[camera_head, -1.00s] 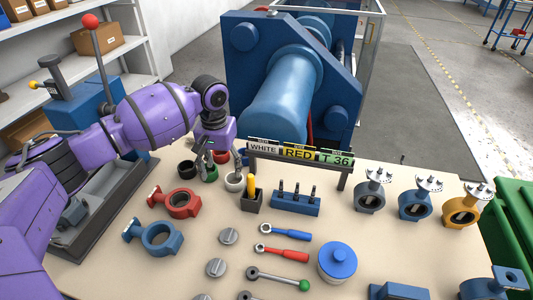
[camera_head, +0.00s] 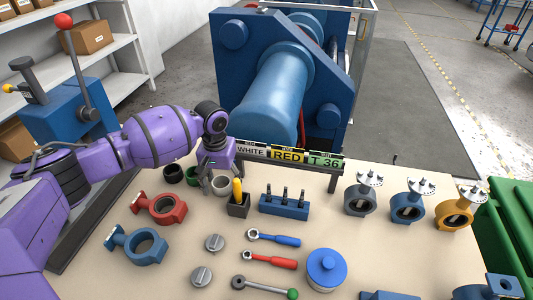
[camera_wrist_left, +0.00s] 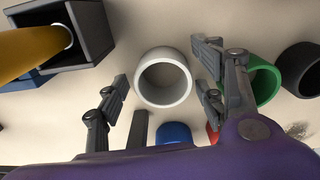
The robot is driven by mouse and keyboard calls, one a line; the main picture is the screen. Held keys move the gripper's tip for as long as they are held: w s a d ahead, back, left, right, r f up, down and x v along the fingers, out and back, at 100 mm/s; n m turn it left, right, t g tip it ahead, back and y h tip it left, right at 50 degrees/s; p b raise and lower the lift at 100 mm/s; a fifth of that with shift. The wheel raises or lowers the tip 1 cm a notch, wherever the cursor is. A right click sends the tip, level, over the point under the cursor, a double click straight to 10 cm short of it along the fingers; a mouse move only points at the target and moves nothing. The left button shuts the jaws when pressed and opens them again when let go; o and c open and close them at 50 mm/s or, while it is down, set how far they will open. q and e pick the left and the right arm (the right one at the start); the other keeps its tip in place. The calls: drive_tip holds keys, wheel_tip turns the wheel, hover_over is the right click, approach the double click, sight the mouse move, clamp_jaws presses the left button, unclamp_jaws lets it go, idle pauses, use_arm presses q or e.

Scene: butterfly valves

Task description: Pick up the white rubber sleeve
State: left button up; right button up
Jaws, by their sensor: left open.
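The white rubber sleeve (camera_head: 221,188) stands on the table beside the dark holder box. In the left wrist view the white sleeve (camera_wrist_left: 163,54) shows from above as an open ring. My left gripper (camera_head: 210,181) is over the sleeve area, pointing down. In the left wrist view my left gripper (camera_wrist_left: 162,76) is open, with its fingers on either side of the white sleeve and gaps showing between. Whether the fingertips are down at the sleeve's height is hard to tell. My right gripper is not in view.
A green sleeve (camera_wrist_left: 266,82) and a black sleeve (camera_wrist_left: 300,68) stand close to the right finger. A blue sleeve (camera_wrist_left: 174,132) and a red one (camera_wrist_left: 212,134) are partly hidden. The dark holder box (camera_head: 238,210) with a yellow-handled item is close by. A sign rack (camera_head: 335,182) stands behind.

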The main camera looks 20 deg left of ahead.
use_arm(q)
drive_tip(key=c, duration=1.2)
drive_tip(key=shift+r, duration=0.1)
